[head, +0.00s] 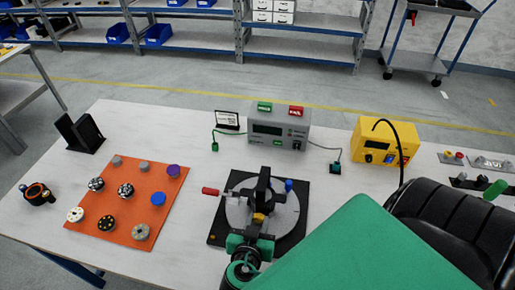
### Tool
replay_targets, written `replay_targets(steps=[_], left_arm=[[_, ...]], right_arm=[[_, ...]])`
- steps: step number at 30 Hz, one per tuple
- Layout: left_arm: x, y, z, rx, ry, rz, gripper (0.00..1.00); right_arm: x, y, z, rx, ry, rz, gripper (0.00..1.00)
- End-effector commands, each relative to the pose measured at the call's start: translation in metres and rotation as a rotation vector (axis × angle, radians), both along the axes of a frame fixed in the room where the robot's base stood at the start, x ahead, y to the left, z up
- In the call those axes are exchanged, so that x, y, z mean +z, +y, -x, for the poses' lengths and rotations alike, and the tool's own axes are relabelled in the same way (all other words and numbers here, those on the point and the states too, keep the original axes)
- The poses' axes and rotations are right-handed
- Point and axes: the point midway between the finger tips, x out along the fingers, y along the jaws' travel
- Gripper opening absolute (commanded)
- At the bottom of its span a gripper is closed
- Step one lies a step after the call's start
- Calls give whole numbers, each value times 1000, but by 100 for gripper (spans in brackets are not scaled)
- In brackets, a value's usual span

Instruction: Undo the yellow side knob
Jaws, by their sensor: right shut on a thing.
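The yellow side knob (259,218) is a small yellow piece on the near side of a black upright fixture (264,187). The fixture stands on a round grey plate (285,216) set on a black square base. My right gripper (258,225) reaches in from the near side and is shut on the yellow knob. Its green and black wrist hides the near edge of the base. A red handle (211,191) sticks out to the left of the fixture, and a blue knob (289,185) sits at its right. My left gripper is out of view.
An orange mat (143,189) with several round knobs and pucks lies left. A grey tester (275,133) with green and red blocks and a yellow power unit (385,142) stand behind. My green arm covers the near right. The table between mat and fixture is clear.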

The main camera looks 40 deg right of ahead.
Motion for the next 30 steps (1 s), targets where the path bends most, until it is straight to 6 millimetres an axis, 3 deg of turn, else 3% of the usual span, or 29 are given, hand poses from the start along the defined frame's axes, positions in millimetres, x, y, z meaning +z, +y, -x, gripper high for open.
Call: replay_targets(steps=[6, 18, 30], left_arm=[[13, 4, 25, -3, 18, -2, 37], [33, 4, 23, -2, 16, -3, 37], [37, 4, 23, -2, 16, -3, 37]], right_arm=[[3, 2, 0, -2, 128, 103, 5], [1, 2, -2, 0, 311, 262, 5], [-1, 2, -3, -1, 364, 310, 5]])
